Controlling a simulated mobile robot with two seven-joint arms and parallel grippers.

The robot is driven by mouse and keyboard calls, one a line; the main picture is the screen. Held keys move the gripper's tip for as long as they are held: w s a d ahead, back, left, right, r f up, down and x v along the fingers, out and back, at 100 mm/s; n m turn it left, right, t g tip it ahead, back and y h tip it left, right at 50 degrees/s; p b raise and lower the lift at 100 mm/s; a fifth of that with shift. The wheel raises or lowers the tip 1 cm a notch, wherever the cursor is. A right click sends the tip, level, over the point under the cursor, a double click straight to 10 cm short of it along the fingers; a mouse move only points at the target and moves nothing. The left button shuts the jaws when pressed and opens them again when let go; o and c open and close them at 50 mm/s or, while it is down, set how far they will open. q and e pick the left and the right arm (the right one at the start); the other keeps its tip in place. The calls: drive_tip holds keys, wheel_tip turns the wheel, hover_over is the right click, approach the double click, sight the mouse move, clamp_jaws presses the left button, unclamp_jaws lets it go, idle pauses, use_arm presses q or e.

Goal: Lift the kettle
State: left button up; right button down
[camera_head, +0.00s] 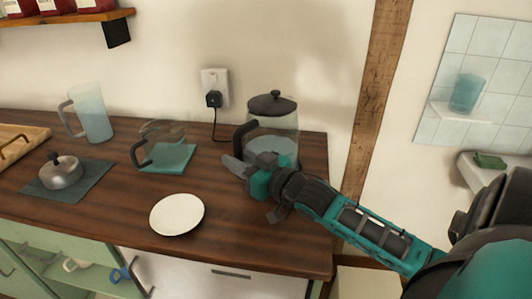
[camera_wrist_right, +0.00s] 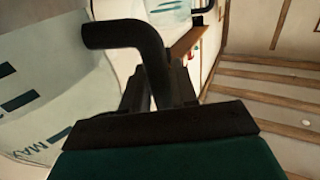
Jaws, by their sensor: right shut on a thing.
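The kettle (camera_head: 284,123) is a clear glass vessel with a black lid and black handle, near the right end of the wooden counter (camera_head: 110,205). My right gripper (camera_head: 240,170) is in front of its lower part and hides its base, so I cannot tell whether it touches the counter. In the right wrist view the black kettle handle (camera_wrist_right: 146,42) runs down between the fingers of my right gripper (camera_wrist_right: 158,88), which is shut on it. The kettle's glass wall with a MAX mark (camera_wrist_right: 40,135) fills the left of that view. My left gripper is not in view.
A white plate (camera_head: 177,214) lies in front. A glass jug (camera_head: 163,138) on a teal mat, a pale blue pitcher (camera_head: 93,115) and a small metal pot (camera_head: 62,176) stand to the left. A plugged cord (camera_head: 214,123) hangs behind. A wooden post (camera_head: 378,90) rises at right.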

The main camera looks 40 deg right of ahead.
idle(0.8)
drive_tip(key=shift+r, duration=0.35)
